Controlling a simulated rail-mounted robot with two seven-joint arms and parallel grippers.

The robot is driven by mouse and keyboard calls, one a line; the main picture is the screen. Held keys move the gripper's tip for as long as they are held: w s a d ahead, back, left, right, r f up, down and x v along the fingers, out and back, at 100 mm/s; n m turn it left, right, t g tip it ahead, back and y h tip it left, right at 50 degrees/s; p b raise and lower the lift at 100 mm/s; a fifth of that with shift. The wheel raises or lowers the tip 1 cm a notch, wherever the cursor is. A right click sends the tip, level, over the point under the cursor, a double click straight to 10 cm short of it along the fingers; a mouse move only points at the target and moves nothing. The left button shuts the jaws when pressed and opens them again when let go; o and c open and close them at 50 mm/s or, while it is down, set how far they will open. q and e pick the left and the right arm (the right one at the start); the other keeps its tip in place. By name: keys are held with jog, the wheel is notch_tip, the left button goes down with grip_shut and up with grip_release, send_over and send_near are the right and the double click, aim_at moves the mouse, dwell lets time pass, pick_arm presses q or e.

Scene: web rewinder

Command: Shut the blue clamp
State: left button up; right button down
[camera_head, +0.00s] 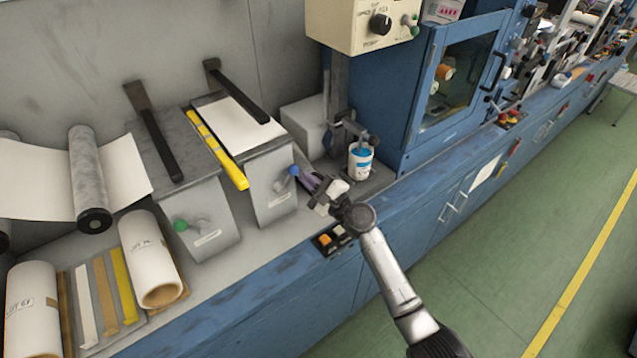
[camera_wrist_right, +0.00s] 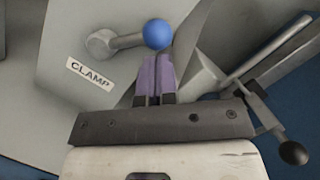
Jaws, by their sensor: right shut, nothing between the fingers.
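The blue clamp is a short grey lever with a blue ball knob (camera_head: 293,170) on the front face of the right-hand grey block (camera_head: 268,190). In the right wrist view the blue knob (camera_wrist_right: 158,34) is at the end of the lever, which runs left to a round pivot above a label reading CLAMP (camera_wrist_right: 90,74). My right gripper (camera_head: 308,177) has purple fingers, which lie together just right of the knob. In the right wrist view the shut fingers (camera_wrist_right: 154,75) point at the knob, their tips at its lower edge; I cannot tell whether they touch. My left gripper is not in view.
A second lever with a green knob (camera_head: 180,225) is on the left grey block. A white cup with blue contents (camera_head: 360,160) stands right of my gripper. A button panel (camera_head: 333,238) is below it on the bench edge.

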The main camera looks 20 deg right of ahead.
jog(key=shift+w+a+r, duration=0.1)
jog(key=shift+a+r, duration=0.05)
jog(key=shift+a, duration=0.05)
dwell(0.4)
